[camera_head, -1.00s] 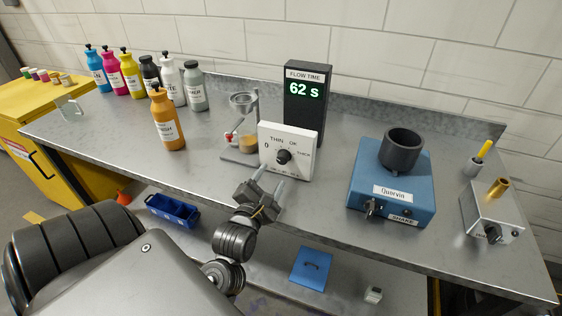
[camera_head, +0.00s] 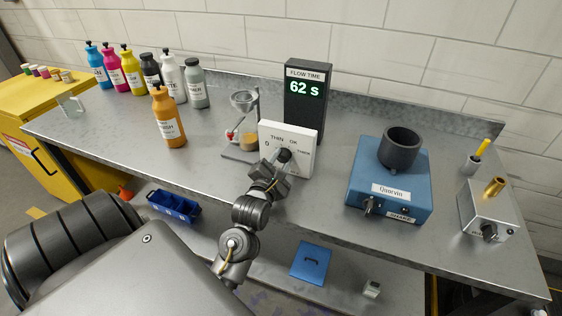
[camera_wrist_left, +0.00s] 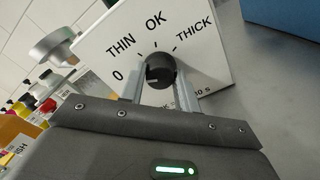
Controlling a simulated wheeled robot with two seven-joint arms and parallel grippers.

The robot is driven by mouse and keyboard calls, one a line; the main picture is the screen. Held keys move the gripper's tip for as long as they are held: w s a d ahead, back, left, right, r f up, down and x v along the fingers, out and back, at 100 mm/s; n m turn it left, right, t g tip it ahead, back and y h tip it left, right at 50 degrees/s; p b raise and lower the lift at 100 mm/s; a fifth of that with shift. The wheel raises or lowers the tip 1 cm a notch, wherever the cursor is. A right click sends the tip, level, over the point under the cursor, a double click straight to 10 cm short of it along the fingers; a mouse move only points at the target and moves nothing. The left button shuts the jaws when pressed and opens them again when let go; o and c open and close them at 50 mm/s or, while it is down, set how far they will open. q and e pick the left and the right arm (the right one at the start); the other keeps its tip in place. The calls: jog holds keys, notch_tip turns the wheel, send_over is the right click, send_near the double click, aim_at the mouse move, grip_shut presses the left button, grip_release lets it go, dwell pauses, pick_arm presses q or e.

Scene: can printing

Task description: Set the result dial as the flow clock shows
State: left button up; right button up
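The flow clock (camera_head: 306,98), a dark upright box, reads 62 s in green. The white result panel (camera_head: 301,161) stands in front of it, marked 0, THIN, OK and THICK. Its black dial knob shows in the left wrist view (camera_wrist_left: 161,70), its pale mark pointing roughly toward 0. Lower panel print ending in "s" is partly hidden by my fingers. My left gripper (camera_head: 280,163) is at the panel, its fingers on either side of the knob (camera_wrist_left: 160,78). I cannot tell whether they press on it. My right gripper is not in view.
A cup stand (camera_head: 243,125) is just left of the panel. An orange bottle (camera_head: 168,118) stands further left, with several bottles behind it. A blue shaker (camera_head: 387,185) is to the right, then a metal box (camera_head: 487,212). The bench between panel and shaker is clear.

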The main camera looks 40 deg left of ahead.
pick_arm(q)
jog(key=c, duration=0.4)
jog(key=shift+c, duration=0.2)
jog(key=m+p, duration=0.2)
jog(key=m, duration=0.1)
jog(key=shift+r+p, duration=0.15)
jog(key=shift+p, duration=0.15)
jog(key=m+p, duration=0.2)
jog(key=m, duration=0.3)
jog(key=shift+p, duration=0.35)
jog(key=m+p, duration=0.2)
jog(key=m, duration=0.3)
jog(key=shift+p, duration=0.35)
jog(key=shift+m+p, duration=0.9)
jog(key=shift+m, duration=1.4)
jog(key=shift+f, duration=0.2)
